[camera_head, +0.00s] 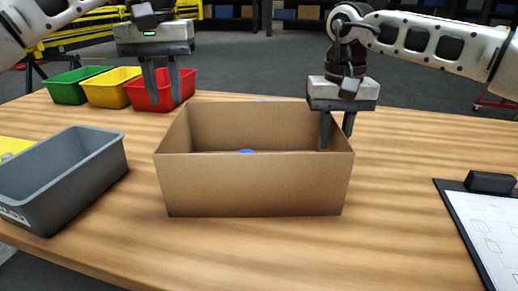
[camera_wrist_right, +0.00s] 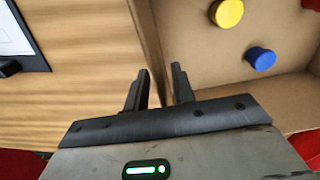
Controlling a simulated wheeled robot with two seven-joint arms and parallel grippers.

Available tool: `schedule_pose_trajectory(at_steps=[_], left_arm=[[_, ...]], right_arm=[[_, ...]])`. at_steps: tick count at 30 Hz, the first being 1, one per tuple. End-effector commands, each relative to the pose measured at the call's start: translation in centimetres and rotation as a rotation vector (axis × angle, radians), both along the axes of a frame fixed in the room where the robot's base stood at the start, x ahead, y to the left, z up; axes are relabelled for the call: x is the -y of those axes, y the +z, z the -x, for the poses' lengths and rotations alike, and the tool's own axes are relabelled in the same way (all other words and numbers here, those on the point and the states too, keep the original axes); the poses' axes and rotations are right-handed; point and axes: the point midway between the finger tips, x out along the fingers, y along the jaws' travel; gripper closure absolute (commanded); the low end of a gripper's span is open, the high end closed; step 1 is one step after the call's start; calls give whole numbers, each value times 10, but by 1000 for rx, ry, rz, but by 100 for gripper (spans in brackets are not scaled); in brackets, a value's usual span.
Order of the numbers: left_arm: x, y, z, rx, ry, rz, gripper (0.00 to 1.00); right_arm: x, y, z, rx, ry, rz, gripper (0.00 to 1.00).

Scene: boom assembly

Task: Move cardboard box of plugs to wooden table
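The open-topped cardboard box (camera_head: 255,185) sits upright on the wooden table (camera_head: 400,235). A blue plug (camera_head: 246,152) just shows inside it; the right wrist view shows a yellow plug (camera_wrist_right: 227,13) and a blue plug (camera_wrist_right: 261,58) on its floor. My right gripper (camera_head: 336,138) is at the box's right wall, one finger inside and one outside. In the right wrist view its fingertips (camera_wrist_right: 160,80) stand apart with the wall between them and gaps showing. My left gripper (camera_head: 163,95) is open and empty, left of and behind the box, in front of the red bin.
Green (camera_head: 78,85), yellow (camera_head: 112,87) and red (camera_head: 172,92) bins stand at the back left. A grey bin (camera_head: 75,180) stands left of the box. A clipboard (camera_head: 490,225) lies at the right. The table between box and clipboard is clear.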

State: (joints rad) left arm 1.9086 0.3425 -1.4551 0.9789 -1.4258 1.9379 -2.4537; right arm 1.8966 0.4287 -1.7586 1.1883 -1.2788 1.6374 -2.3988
Motion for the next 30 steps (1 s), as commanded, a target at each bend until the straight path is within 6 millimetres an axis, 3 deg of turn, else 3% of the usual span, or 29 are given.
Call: schedule_pose_trajectory(at_steps=[18, 30], left_arm=[[0, 1, 0, 0, 0, 0, 75], [0, 1, 0, 0, 0, 0, 75]], right_arm=[[-1, 107, 0, 3, -1, -1, 75], [0, 119, 0, 1, 0, -1, 75]])
